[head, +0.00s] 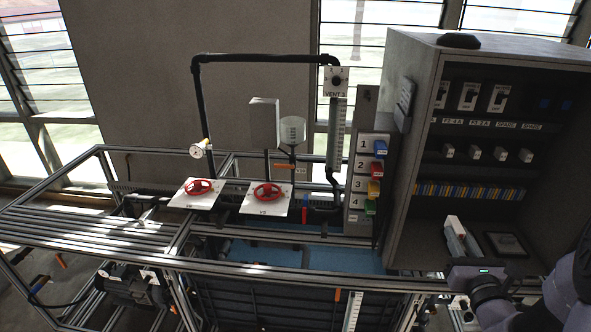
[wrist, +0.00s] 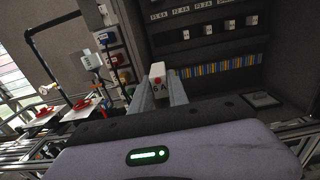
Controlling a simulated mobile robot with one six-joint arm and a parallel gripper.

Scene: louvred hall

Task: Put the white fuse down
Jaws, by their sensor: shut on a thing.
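The white fuse (wrist: 157,70) is between the two fingers of my gripper (wrist: 160,88) in the wrist view. It has a red dot and a "6 A" marking. In the head view my gripper (head: 459,243) is at the lower front of the open grey cabinet (head: 407,190), with the white fuse (head: 454,222) at its fingertips. My gripper is shut on the fuse. I cannot tell whether the fuse touches the cabinet floor.
A dark square tray (head: 507,244) lies on the cabinet floor right of my gripper. Behind are white fuse holders (head: 474,153) and a row of blue and yellow terminals (head: 470,190). Red valve wheels (head: 267,192) stand further left.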

